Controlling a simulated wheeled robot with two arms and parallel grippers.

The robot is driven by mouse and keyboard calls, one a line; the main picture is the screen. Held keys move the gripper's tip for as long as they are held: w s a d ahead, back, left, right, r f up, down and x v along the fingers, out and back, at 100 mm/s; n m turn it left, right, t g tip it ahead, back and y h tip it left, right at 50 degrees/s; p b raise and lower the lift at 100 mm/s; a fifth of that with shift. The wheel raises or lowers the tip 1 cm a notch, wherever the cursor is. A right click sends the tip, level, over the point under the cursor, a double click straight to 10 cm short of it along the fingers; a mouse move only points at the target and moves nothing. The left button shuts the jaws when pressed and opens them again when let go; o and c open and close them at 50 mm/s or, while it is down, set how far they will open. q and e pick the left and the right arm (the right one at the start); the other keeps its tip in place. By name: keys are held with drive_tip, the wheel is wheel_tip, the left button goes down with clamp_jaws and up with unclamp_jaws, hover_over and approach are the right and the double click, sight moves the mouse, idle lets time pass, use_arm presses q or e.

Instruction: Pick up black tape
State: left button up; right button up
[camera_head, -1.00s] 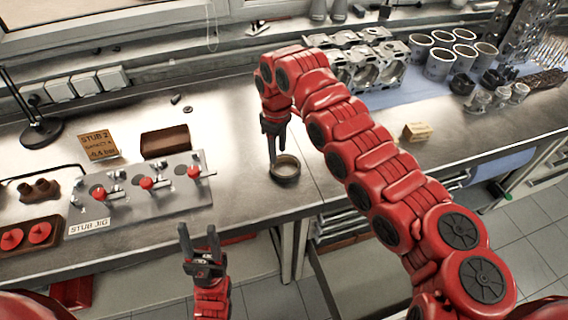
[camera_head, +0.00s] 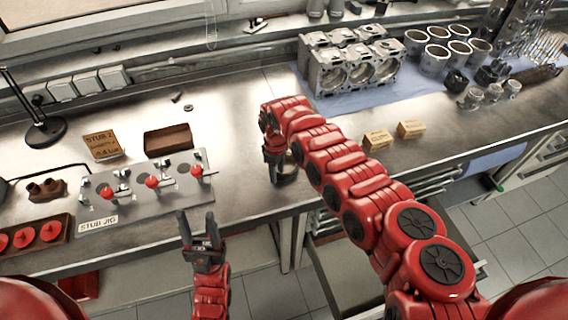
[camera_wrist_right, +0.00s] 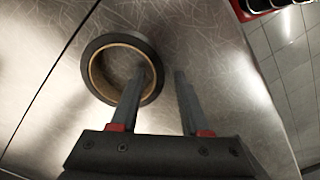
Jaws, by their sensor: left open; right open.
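The black tape is a ring with a tan inner core and stands out in the right wrist view (camera_wrist_right: 120,38), lying flat on the metal bench. In the head view the tape (camera_head: 288,179) is mostly hidden by my right gripper (camera_head: 275,176). In the right wrist view my right gripper (camera_wrist_right: 160,80) is open. One finger overlaps the ring's opening and the other is outside it, with the near side wall of the ring between them. Whether the fingers touch the tape I cannot tell. My left gripper (camera_head: 200,232) is open and empty, in front of the bench edge.
The stub jig (camera_head: 165,190) with red knobs lies left of the tape, with a brown box (camera_head: 168,140) behind it. Two small cardboard boxes (camera_head: 378,140) stand to the right. Engine blocks (camera_head: 350,66) and cylinder liners (camera_head: 435,60) stand at the back right.

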clamp_jaws()
drive_tip(key=shift+r, duration=0.15)
idle(0.6)
